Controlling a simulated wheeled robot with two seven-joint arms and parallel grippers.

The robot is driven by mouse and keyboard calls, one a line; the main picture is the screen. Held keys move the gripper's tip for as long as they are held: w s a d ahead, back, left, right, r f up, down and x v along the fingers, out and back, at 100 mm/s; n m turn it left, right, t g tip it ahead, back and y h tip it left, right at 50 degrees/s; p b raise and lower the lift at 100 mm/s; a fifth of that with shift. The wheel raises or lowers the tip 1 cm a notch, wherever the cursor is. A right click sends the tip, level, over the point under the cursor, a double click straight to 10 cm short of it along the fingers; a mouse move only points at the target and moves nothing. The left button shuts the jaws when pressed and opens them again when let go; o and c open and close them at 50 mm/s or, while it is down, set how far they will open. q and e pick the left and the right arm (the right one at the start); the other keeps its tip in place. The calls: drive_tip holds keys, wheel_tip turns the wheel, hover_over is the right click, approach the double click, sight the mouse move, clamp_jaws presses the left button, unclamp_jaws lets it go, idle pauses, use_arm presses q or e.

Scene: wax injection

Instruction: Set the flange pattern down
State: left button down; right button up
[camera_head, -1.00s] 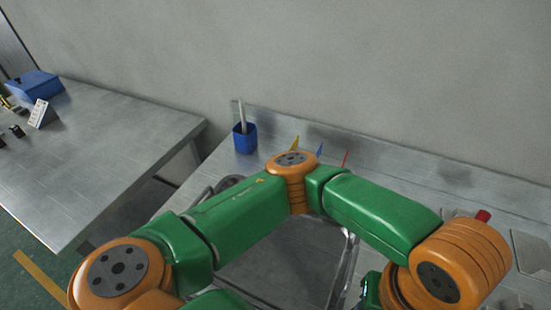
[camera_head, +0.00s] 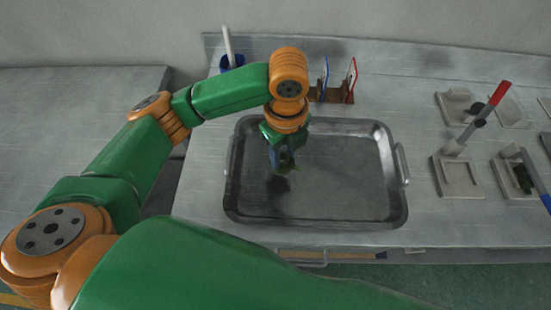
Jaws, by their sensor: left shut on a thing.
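My left gripper (camera_head: 282,163) points down over the left part of a metal tray (camera_head: 345,211). It is shut on a small, dark greenish piece (camera_head: 289,170), which I take to be the flange pattern. The fingers hide most of it, so its shape does not show clearly. A dark shadow lies on the tray floor below it, and the piece seems to be held a little above the floor. I cannot tell the exact gap. The rest of the tray looks empty. My right gripper is not in view.
The tray has raised walls and a handle (camera_head: 402,163) on its right. Behind it stand a blue cup (camera_head: 231,62) and a small brown rack (camera_head: 330,95). Several grey mould blocks, one with a red-handled tool (camera_head: 499,94), lie to the right.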

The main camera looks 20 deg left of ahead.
use_arm(q)
drive_tip(key=f, duration=0.1)
drive_tip(key=a+f, duration=0.1)
drive_tip(key=f, duration=0.1)
drive_tip(key=a+f, duration=0.1)
drive_tip(key=f, duration=0.1)
drive_tip(key=shift+w+a+f+p, duration=0.1)
drive_tip(key=shift+w+f+p, duration=0.05)
drive_tip(key=shift+w+p, duration=0.2)
drive_tip(key=shift+f, duration=0.35)
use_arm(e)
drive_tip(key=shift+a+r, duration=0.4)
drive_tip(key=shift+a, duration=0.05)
use_arm(q)
drive_tip(key=c, duration=0.5)
unclamp_jaws()
drive_tip(key=shift+f, duration=0.1)
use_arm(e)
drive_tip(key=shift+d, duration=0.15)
use_arm(q)
wheel_tip(320, 180, up, 12)
drive_tip(key=shift+r, duration=0.15)
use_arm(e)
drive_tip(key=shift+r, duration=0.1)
